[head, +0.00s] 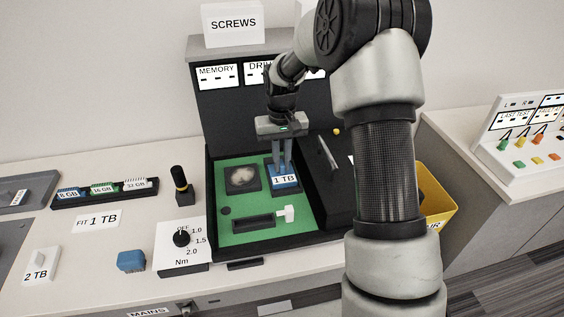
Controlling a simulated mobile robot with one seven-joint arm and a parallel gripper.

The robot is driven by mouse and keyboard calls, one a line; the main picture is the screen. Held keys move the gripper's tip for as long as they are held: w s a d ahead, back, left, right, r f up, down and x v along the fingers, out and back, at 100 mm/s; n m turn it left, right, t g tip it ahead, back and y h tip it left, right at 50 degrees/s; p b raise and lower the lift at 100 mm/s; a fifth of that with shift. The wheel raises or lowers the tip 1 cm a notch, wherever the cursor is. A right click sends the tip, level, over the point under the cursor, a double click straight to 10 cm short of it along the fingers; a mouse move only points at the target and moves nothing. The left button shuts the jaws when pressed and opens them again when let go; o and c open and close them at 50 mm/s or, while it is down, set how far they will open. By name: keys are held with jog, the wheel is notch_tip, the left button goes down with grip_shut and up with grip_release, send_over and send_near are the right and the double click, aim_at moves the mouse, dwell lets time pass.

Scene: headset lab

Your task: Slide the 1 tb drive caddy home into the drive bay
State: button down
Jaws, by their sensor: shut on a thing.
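The blue 1 TB drive caddy (286,182) lies in the open black case, with its white 1 TB label facing up. My gripper (282,163) points down from above, its fingers shut on the caddy. The drive bay (268,168) is the dark recess around the caddy on the green board (240,205). I cannot tell how far the caddy sits in the bay, as the fingers and the small size hide its edges.
A square part with a pale patch (242,179) and a slot with a white connector (287,213) share the board. A torque dial box (182,245), a black-and-yellow tool (181,187) and a blue block (131,260) stand left. A yellow bin (436,206) stands right.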

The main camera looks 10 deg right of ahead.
jog(key=shift+w, duration=0.5)
jog(key=c, duration=1.7)
grip_release()
notch_tip(320, 180, up, 17)
jog(key=p, duration=0.2)
jog(key=s+r+t+p, duration=0.1)
jog(key=s+r+p, duration=0.2)
jog(key=s+r, duration=0.55)
jog(key=s+r+t+p, duration=0.1)
jog(key=s+r+p, duration=0.1)
jog(key=s, duration=0.5)
jog(key=s+r+t+p, duration=0.2)
jog(key=s+r, duration=0.1)
jog(key=s, duration=0.4)
jog(key=s+r+t+p, duration=0.1)
jog(key=s+r+p, duration=0.1)
jog(key=s, duration=0.5)
jog(key=shift+s+r+t+p, duration=0.2)
jog(key=shift+r+t+p, duration=0.1)
jog(key=shift+r+p, duration=0.1)
